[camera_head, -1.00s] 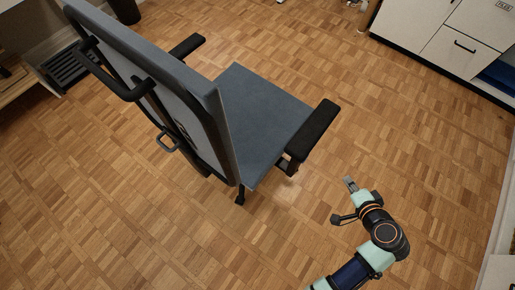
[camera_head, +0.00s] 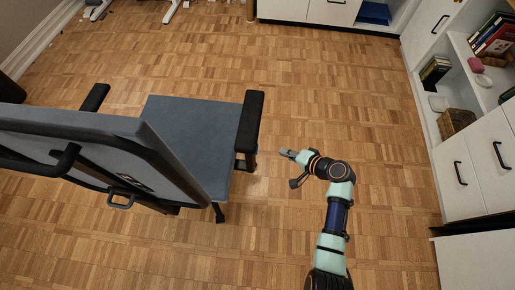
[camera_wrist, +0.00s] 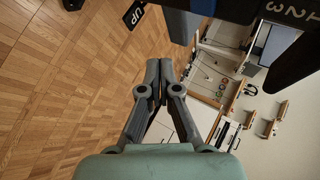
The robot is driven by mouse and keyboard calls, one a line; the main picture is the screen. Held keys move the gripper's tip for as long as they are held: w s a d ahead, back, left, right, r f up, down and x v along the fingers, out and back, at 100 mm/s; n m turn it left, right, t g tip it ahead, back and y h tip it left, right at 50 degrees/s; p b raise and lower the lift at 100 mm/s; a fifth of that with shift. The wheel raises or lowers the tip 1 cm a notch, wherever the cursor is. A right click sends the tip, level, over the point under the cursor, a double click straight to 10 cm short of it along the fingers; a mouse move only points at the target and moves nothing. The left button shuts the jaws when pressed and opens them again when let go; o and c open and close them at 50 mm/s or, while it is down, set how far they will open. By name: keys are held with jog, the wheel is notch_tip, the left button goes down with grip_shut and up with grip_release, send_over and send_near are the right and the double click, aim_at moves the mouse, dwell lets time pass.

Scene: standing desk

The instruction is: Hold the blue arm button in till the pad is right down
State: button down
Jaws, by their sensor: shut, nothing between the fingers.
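The blue-grey office chair (camera_head: 190,140) stands on the left in the head view. Its near-right arm has a black pad (camera_head: 251,120) on a dark post (camera_head: 245,161). My gripper (camera_head: 286,153) is shut and empty, to the right of that post and apart from it in the head view, with its tip facing the chair. In the wrist view my fingers (camera_wrist: 160,70) are together. A dark part with a bluish face (camera_wrist: 202,6) is cut off at the top edge, beside a black "UP" label (camera_wrist: 133,14). I cannot tell whether that face is the blue button.
The chair's other arm pad (camera_head: 96,97) is on its far side. White cabinets (camera_head: 470,170) and shelves with books (camera_head: 490,33) line the right. The parquet floor (camera_head: 400,230) around my arm is clear.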

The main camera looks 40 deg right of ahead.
jog(key=w+a, duration=0.4)
jog(key=shift+w+a, duration=0.2)
jog(key=shift+a, duration=0.1)
jog(key=shift+p, duration=0.35)
dwell(0.9)
jog(key=shift+w+a, duration=0.3)
jog(key=shift+w+a, duration=0.35)
jog(key=shift+a, duration=0.05)
dwell(1.3)
jog(key=shift+d, duration=0.1)
jog(key=shift+s+d, duration=0.55)
jog(key=shift+s, duration=0.1)
jog(key=shift+d, duration=0.1)
jog(key=s+d, duration=0.3)
jog(key=shift+s+d, duration=0.2)
jog(key=shift+s, duration=0.05)
